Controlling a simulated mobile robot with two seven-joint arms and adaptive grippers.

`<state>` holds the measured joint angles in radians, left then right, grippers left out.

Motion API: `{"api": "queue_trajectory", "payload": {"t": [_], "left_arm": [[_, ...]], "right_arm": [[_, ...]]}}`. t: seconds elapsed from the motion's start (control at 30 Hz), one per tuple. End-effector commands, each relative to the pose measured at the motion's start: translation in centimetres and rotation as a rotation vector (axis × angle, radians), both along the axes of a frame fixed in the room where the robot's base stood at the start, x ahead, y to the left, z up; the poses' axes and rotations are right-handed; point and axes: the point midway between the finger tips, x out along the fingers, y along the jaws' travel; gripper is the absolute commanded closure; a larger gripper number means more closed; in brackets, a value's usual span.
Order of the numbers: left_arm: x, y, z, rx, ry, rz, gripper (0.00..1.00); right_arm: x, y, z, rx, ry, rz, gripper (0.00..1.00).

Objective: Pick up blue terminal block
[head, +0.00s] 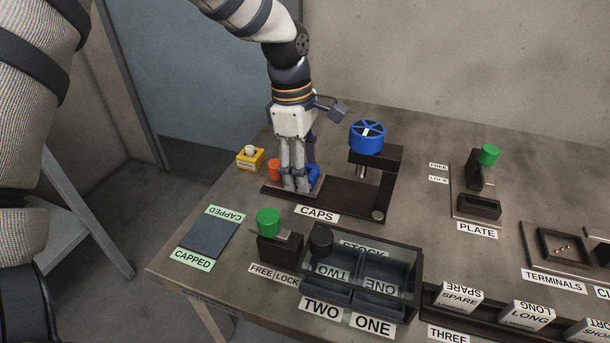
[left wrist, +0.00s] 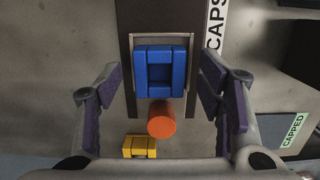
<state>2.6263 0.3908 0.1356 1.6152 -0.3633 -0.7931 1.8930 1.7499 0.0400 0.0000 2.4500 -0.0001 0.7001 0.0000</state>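The blue terminal block (left wrist: 177,72) sits in a shallow holder on the dark base plate by the CAPS label, with an open square recess facing up. In the head view the blue block (head: 314,180) is mostly hidden behind my left gripper. My left gripper (head: 295,186) points down over it. In the left wrist view the fingers of the left gripper (left wrist: 160,85) are spread apart, one on each side of the block, with visible gaps. My right gripper is in neither view.
An orange cylinder (head: 273,170) stands right beside the blue block. A yellow block (head: 250,159) lies farther left. A press with a blue handwheel (head: 367,136) stands to the right. The stock bin (head: 415,285) and a green-knobbed fixture (head: 279,249) are in front.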

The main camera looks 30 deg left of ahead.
Motion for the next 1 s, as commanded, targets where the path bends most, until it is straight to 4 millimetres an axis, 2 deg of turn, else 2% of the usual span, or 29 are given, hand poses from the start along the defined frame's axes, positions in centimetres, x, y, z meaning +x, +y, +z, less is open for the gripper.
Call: {"api": "queue_trajectory", "payload": {"t": [0.03, 0.2, 0.23, 0.5, 0.63, 0.77, 0.93, 1.0], "left_arm": [[0.0, 0.0, 0.0, 0.000, 0.000, 0.000, 0.50], [0.0, 0.0, 0.0, 0.000, 0.000, 0.000, 0.88], [0.0, 0.0, 0.0, 0.000, 0.000, 0.000, 0.90], [0.0, 0.0, 0.1, 0.000, 0.000, -0.001, 0.90], [0.1, 0.0, 1.3, 0.002, -0.003, -0.002, 0.90], [-0.2, -0.3, 4.2, 0.003, -0.008, -0.003, 0.90], [-3.0, -3.2, 9.5, 0.005, -0.019, -0.004, 0.90], [-4.6, -4.7, 10.9, 0.005, -0.018, -0.005, 0.90]], "right_arm": [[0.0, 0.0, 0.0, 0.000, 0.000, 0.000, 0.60], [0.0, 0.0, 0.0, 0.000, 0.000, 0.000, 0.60], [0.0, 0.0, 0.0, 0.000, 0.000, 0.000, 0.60], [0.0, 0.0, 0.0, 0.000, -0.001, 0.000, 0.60], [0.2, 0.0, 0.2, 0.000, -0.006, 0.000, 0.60], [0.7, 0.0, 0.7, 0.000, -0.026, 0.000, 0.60], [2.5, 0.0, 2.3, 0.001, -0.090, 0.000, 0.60], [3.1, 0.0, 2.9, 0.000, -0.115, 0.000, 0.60]]}}
